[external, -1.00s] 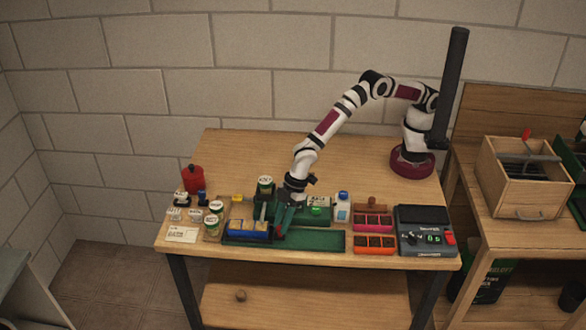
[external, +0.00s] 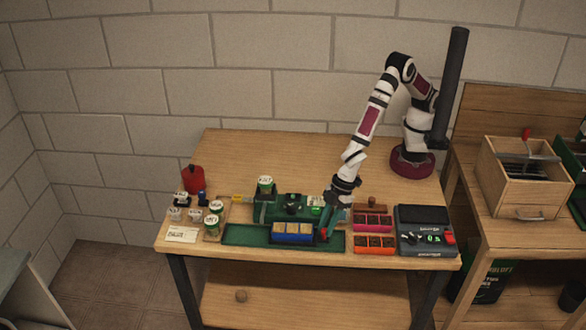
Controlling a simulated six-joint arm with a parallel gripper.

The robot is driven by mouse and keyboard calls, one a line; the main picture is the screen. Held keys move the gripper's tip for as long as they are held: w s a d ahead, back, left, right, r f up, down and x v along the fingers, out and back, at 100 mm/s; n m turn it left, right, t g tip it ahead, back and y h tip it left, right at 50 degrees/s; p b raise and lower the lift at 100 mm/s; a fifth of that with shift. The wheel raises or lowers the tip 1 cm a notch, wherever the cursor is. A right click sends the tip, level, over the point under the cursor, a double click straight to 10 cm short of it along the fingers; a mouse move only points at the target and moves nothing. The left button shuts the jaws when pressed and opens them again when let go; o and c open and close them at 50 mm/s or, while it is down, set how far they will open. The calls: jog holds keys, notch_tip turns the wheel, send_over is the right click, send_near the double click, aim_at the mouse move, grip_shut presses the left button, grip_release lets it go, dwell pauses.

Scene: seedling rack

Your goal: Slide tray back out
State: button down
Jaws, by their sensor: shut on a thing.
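The blue tray (external: 293,239), with tan-topped cells, sits on the long dark green base (external: 243,236), right of its middle. My gripper (external: 325,233) reaches down at the tray's right end and is shut on the tray there. The exact grip spot is small and partly hidden by the fingers. A red bit shows by the fingertips. A green machine (external: 267,212) stands just behind the base, and my gripper partly covers its right side.
Pink (external: 372,222) and orange (external: 374,244) trays and a grey device with a lit display (external: 425,230) stand to the right. Several white-lidded jars (external: 212,228), a white card (external: 182,234) and a red container (external: 193,180) are at left. The table's back is clear.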

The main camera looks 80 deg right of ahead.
jog(key=shift+s, duration=2.05)
jog(key=c, duration=1)
grip_release()
jog(key=shift+r, duration=0.1)
jog(key=v, duration=1.5)
jog(key=shift+s+d+r, duration=0.1)
jog(key=shift+r, duration=0.2)
